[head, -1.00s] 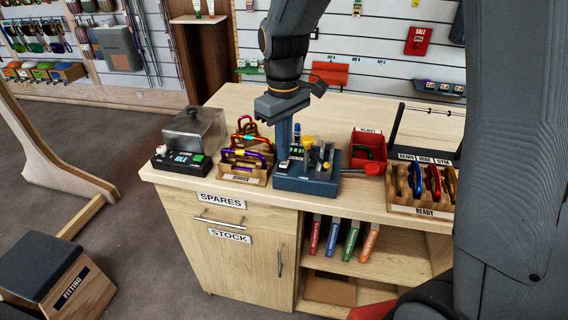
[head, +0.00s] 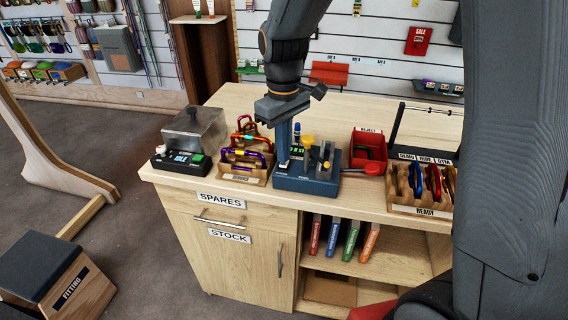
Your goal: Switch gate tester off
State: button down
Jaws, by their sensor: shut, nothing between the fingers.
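The gate tester appears to be the blue-grey device (head: 308,184) on the wooden counter, with a small green display, a yellow knob (head: 307,140) and upright metal parts on top. My gripper (head: 283,160) points down at its left side, shut and empty. Its fingertips are at or just in front of the display area and partly hide it. I cannot tell whether they touch the device. The tester's switch cannot be made out at this size.
Right are a red bin (head: 369,140), a red-handled thing (head: 374,169) and the READY rack (head: 408,206).

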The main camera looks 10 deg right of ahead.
jog(key=shift+f, duration=0.55)
dwell(0.4)
notch_tip(320, 180, up, 7)
jog(key=p, duration=0.5)
jog(key=shift+p, duration=0.35)
jog(key=shift+s+a, duration=0.1)
